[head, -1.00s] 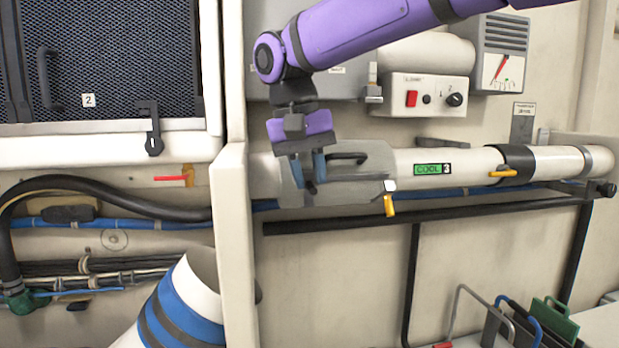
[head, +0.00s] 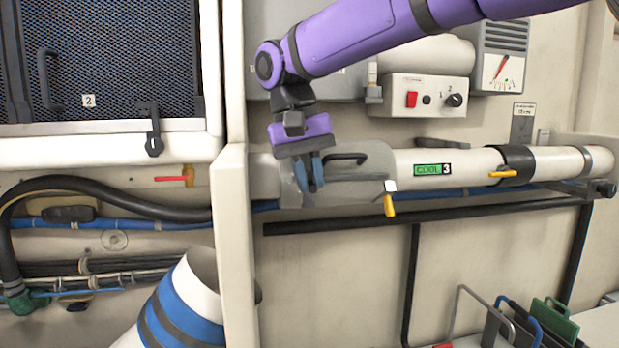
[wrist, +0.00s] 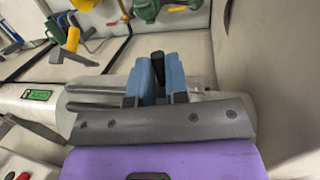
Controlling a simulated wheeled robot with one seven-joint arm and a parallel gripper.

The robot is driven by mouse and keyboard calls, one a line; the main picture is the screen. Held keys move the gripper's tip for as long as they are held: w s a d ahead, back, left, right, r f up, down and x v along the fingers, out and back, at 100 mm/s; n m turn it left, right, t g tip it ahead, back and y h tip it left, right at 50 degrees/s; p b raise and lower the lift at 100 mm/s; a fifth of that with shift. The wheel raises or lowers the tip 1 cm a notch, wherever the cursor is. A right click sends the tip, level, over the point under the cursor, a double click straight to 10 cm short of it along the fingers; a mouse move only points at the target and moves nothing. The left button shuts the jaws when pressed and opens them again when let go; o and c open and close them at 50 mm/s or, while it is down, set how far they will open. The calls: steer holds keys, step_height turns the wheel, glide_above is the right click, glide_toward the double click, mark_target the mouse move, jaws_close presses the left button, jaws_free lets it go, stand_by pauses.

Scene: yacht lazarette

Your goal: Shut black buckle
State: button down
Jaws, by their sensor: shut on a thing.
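A grey sleeve (head: 350,185) wraps the left part of a cream pipe and carries black lever parts of the buckle (head: 347,157). My gripper (head: 310,182) points down at the sleeve, just left of the visible black lever. In the wrist view its blue fingers (wrist: 160,80) are close together around a black piece of the buckle (wrist: 157,65). Dark bars also show on the sleeve to the left of the fingers in that view. The fingers hide much of the held piece, so its exact position against the sleeve cannot be told.
A yellow handle (head: 389,203) hangs below the sleeve, and another yellow lever (head: 502,173) sits farther right. A control box (head: 416,95) is above the pipe. A black rail (head: 430,213) runs below. A vertical post (head: 235,230) stands left.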

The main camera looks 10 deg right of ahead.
steer(key=c, duration=1.4)
jaws_free()
steer(key=v, duration=1.1)
steer(key=shift+d, duration=0.15)
steer(key=s+d+f+t+y, duration=0.2)
steer(key=s+d+f+t, duration=0.4)
steer(key=s+d+f, duration=1.3)
steer(key=s+d, duration=0.2)
steer(key=d, duration=0.1)
steer(key=shift+s+f+t, duration=0.15)
steer(key=shift+f+t, duration=0.1)
steer(key=shift+t, duration=0.05)
